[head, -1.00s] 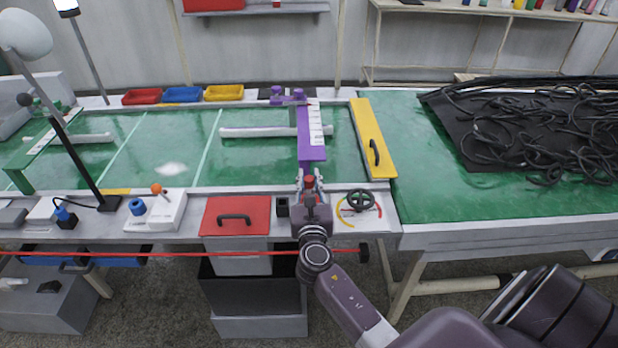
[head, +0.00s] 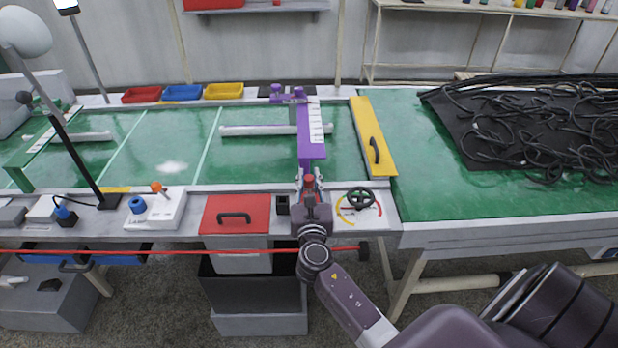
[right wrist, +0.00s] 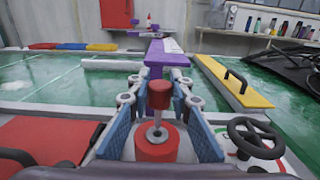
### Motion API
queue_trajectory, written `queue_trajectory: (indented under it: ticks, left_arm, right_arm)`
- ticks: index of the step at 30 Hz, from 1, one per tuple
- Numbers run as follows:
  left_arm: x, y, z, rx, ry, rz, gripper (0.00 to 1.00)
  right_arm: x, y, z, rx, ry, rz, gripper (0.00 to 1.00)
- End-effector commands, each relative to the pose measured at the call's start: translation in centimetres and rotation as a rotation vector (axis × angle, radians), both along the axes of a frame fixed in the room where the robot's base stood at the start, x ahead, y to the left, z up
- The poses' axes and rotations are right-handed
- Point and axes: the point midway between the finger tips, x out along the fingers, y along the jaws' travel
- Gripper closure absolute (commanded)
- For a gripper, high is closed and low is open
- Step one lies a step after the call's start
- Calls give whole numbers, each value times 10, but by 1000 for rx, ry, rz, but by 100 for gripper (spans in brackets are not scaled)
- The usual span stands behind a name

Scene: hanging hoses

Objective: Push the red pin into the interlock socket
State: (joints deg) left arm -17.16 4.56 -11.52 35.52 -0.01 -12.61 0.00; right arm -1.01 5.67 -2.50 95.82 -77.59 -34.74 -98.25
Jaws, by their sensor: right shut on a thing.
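The red pin (right wrist: 159,96) stands upright in the right wrist view, a red cap above a bright metal shaft. The shaft goes down into a wider red round base (right wrist: 157,146). My right gripper (right wrist: 160,86) has its blue-padded fingers on either side of the pin and is shut on it. In the head view the pin's red top (head: 309,180) shows between the fingers of my right gripper (head: 311,186), at the bench's front edge. I cannot tell whether the red base is the interlock socket. My left gripper is in no view.
A black handwheel (head: 360,199) stands just right of the gripper. A red panel with a handle (head: 236,215) and a small black block (head: 282,205) lie to its left. A purple bar (head: 311,148) stands behind, with a yellow handled panel (head: 372,140) to its right.

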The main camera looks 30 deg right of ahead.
Motion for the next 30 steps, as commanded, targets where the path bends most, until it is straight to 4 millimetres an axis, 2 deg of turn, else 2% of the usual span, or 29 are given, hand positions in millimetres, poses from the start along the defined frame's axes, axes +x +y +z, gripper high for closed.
queue_trajectory:
  ticks: [30]
  left_arm:
    - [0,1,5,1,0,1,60]
  right_arm:
    - [0,0,1,-1,-1,0,100]
